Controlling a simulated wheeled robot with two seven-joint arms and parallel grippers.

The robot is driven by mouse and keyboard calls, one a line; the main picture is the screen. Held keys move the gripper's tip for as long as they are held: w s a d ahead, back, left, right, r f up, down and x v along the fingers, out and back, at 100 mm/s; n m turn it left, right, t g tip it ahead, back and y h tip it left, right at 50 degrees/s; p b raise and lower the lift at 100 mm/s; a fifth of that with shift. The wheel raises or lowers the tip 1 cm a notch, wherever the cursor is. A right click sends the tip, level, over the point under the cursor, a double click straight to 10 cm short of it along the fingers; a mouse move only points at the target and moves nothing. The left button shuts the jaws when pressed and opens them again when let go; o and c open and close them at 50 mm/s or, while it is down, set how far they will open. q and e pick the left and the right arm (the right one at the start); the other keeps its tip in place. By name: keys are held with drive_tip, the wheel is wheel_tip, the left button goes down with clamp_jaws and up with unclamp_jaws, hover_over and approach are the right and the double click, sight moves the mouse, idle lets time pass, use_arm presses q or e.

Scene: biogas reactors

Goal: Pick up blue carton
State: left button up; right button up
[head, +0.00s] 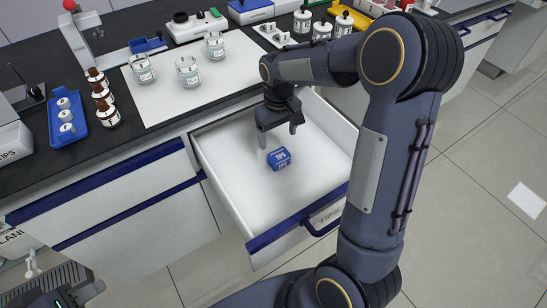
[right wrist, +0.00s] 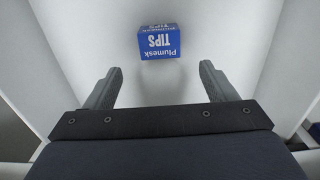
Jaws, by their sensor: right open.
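The blue carton (head: 279,158), a small box with white lettering reading TIPS, sits on the white floor of the open drawer (head: 300,205). In the right wrist view the blue carton (right wrist: 159,41) lies ahead of the fingertips, roughly centred between them. My right gripper (head: 278,140) is open and empty, reaching down into the drawer just behind the carton in the head view. Its two fingers (right wrist: 160,68) are apart and do not appear to touch the carton. My left gripper is not clearly seen.
The drawer's walls and blue-trimmed front surround the carton; the drawer floor around it is clear. Above is the dark bench (head: 150,125) with glass jars (head: 187,71) on a white mat (head: 240,62), brown bottles (head: 105,105) and a blue tray (head: 67,118).

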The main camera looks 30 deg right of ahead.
sight(279, 154)
drive_tip(key=f, duration=0.2)
drive_tip(key=f+b, duration=0.1)
drive_tip(key=f, duration=0.2)
drive_tip(key=s+f, duration=0.1)
drive_tip(key=f, duration=0.1)
drive_tip(key=shift+f+b, duration=0.3)
drive_tip(key=c, duration=1.1)
drive_tip(key=shift+o, duration=0.2)
drive_tip(key=shift+r, duration=0.15)
